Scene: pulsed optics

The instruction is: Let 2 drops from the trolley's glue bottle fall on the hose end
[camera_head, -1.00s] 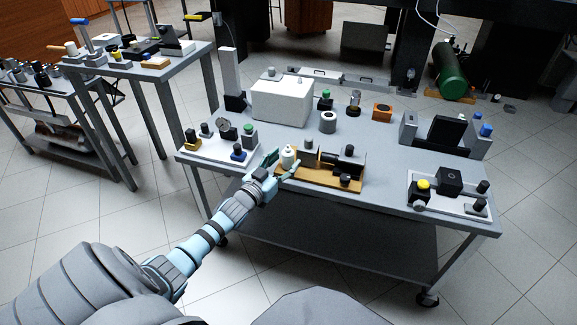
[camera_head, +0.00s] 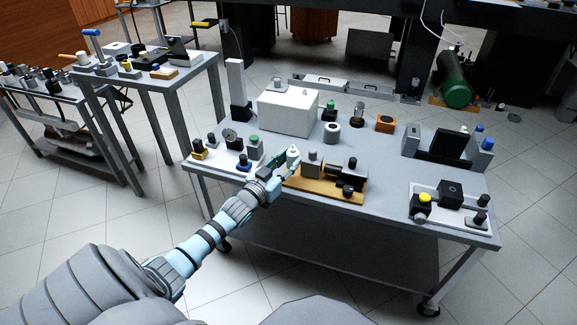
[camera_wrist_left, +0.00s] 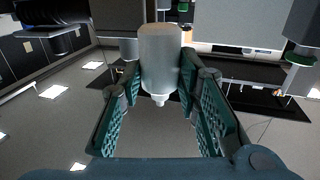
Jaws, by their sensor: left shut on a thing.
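The glue bottle (camera_head: 293,157) is white with a small pointed nozzle. I cannot make out the hose end for certain. My right gripper is not in view.
A grey block (camera_head: 312,163) and a black cylinder fixture (camera_head: 347,172) stand on the board, right of the bottle. A white tray (camera_head: 217,164) with knobs lies left, a white box (camera_head: 288,112) behind. Another tray (camera_head: 447,207) lies at right.

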